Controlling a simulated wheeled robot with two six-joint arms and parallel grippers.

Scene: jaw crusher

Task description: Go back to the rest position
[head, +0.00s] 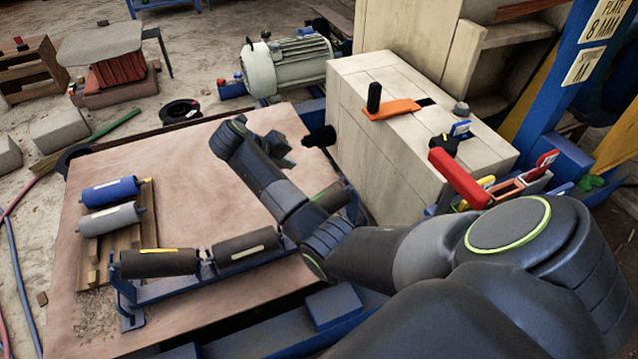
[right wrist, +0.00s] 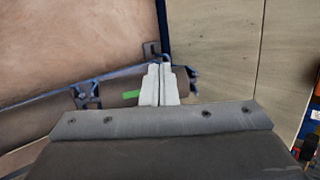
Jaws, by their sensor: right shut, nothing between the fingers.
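My right arm reaches in from the lower right in the head view. Its dark gripper (head: 284,158) is over the right part of the brown board (head: 190,185). In the right wrist view the pale fingers of the right gripper (right wrist: 160,72) are shut together with nothing between them. Beyond them a dark roller with a green label (right wrist: 130,96) lies in a blue frame (right wrist: 88,96). The fingers overlap the roller in that picture, and I cannot tell the gap. In the head view my arm partly hides this roller. My left gripper is not in view.
Dark rollers with yellow (head: 158,262) and white (head: 246,246) labels lie in the blue frame. A blue roller (head: 111,191) and a grey roller (head: 108,219) rest on wooden slats. A pale block (head: 395,150) with tools stands at right. The board's upper left is clear.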

